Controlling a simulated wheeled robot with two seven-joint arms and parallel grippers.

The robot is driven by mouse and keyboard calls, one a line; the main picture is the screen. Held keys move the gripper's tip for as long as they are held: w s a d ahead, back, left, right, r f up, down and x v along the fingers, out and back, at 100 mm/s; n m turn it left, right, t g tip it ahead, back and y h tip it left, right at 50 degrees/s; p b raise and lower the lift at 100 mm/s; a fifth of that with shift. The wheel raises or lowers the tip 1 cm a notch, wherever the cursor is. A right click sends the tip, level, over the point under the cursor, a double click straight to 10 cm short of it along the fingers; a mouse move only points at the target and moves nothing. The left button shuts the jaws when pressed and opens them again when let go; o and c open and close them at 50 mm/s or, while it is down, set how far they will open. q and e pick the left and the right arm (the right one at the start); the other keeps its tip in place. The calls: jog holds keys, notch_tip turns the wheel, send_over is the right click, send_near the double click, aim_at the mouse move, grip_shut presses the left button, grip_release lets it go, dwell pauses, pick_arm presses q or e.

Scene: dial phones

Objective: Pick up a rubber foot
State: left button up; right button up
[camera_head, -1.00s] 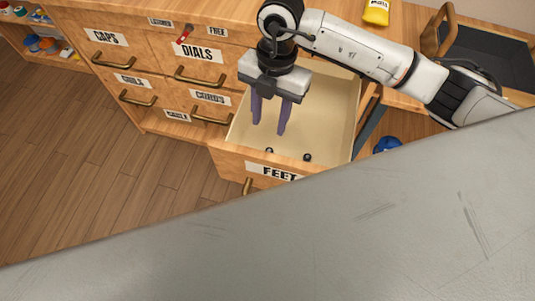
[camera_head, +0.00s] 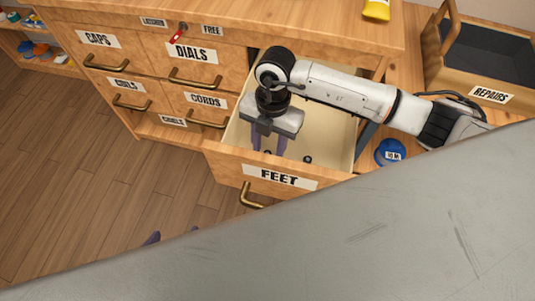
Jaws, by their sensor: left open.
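The open drawer labelled FEET (camera_head: 339,151) holds small dark rubber feet. One rubber foot (camera_head: 307,159) lies near the drawer's front, right of my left gripper (camera_head: 268,146). A second small dark foot (camera_head: 267,151) shows just behind the front panel, low between the fingers. My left gripper points down into the drawer with its purple fingers apart. The front panel hides the fingertips, so I cannot tell whether they touch anything. Purple tips, seemingly of my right gripper (camera_head: 152,238), barely show above the grey surface at lower left.
Closed drawers labelled CAPS, DIALS (camera_head: 192,53) and CORDS (camera_head: 206,100) are to the left. A REPAIRS tray (camera_head: 488,94) stands at upper right. A blue round object (camera_head: 390,152) sits right of the drawer. A grey surface (camera_head: 330,235) blocks the lower view.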

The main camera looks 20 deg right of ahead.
grip_shut()
dwell(0.3)
